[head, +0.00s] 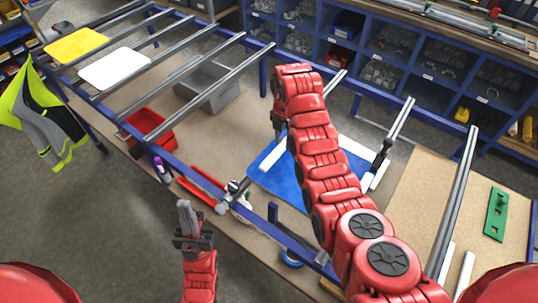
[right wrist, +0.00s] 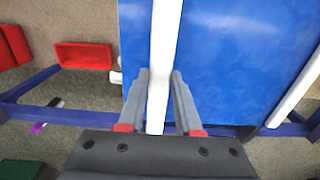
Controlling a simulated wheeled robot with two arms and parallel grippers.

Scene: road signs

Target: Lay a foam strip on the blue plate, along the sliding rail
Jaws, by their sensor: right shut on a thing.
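The blue plate (head: 283,182) lies across the blue frame under my right arm, which hides much of it. My right gripper (right wrist: 160,95) is shut on a white foam strip (right wrist: 163,60) and holds it over the plate; it also fills much of the right wrist view. Whether the strip touches the plate, I cannot tell. Another white strip (right wrist: 298,88) runs along the plate's right side. A grey sliding rail (head: 393,135) stands to the right of the plate in the head view. My left gripper (head: 187,220) is away from the plate, at lower left; its jaw gap is unclear.
A red bin (head: 150,130) and a grey bin (head: 210,90) sit left of the plate. Yellow (head: 76,46) and white (head: 114,68) plates lie on rails at far left. Loose white strips (head: 464,272) and a green piece (head: 496,214) are at right. Blue shelves stand behind.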

